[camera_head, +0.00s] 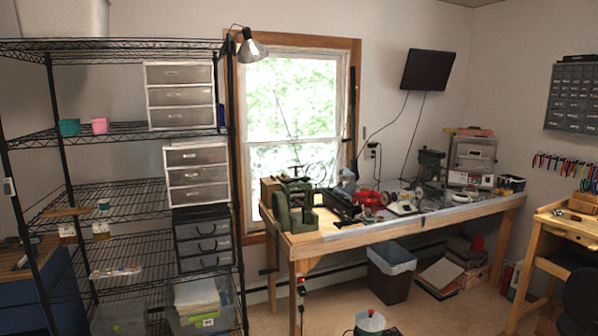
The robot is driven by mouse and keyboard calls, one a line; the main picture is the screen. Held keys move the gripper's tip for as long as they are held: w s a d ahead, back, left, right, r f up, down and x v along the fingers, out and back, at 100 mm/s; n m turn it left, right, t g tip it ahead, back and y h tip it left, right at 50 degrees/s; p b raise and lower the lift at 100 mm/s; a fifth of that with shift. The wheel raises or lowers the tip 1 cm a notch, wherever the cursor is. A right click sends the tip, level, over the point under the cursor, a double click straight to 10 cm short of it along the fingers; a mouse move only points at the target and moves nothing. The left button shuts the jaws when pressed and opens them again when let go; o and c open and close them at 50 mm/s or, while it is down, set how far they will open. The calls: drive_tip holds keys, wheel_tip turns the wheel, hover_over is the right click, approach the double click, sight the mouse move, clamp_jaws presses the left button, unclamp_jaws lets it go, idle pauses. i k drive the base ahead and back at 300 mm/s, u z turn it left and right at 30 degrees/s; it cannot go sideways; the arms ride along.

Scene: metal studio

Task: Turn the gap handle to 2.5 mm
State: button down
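I cannot make out a gap handle or a gap scale from this distance. A wooden workbench (410,222) under and to the right of the window carries several small machines. A green machine (295,208) stands at its left end, with dark tools just behind it. Any handle there is too small to tell. A red item (371,198) lies near the middle of the bench. My gripper is not in view.
A black wire rack (130,133) with drawer units stands on the left. A waste bin (390,272) and boxes (440,277) sit under the bench. A teal-and-white container (370,322) stands on the floor in front. A second bench (565,232) and dark chair (582,295) are at right.

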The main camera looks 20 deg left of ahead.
sight(297, 167)
drive_tip(key=k, duration=0.3)
drive_tip(key=u, duration=0.6)
drive_tip(key=i, duration=0.8)
drive_tip(key=u, duration=0.65)
drive_tip(key=i, duration=1.5)
drive_tip(key=z, duration=0.65)
drive_tip(key=i, duration=0.35)
drive_tip(key=z, duration=0.2)
